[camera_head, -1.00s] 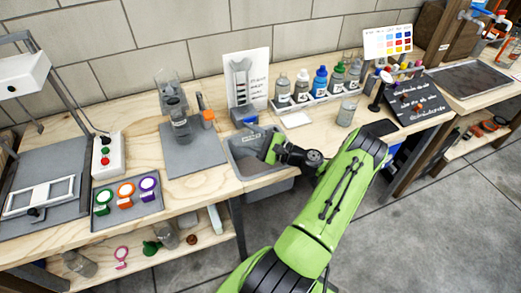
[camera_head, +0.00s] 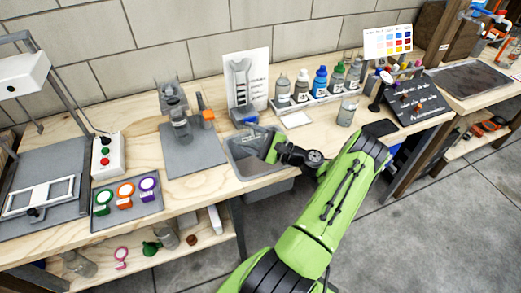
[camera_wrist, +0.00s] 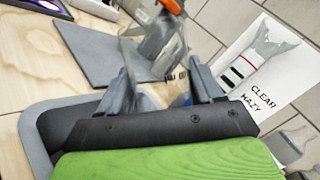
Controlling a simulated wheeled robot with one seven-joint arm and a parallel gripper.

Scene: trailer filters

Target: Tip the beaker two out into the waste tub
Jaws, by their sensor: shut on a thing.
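My gripper (camera_head: 268,143) is over the grey waste tub (camera_head: 236,171), which is set at the bench's front edge. In the wrist view my gripper (camera_wrist: 166,82) is shut on a clear beaker (camera_wrist: 129,62), whose see-through wall shows between and beyond the grey fingers. The beaker is hard to make out in the head view, and its contents and exact tilt cannot be told. The tub's rim (camera_wrist: 29,135) shows at the left of the wrist view, beneath my gripper; the tub's inside is largely hidden.
A grey stand with a glass vessel (camera_head: 182,130) is on a mat (camera_head: 195,158) left of the tub. A tray of coloured-rim pieces (camera_head: 127,205) lies at left.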

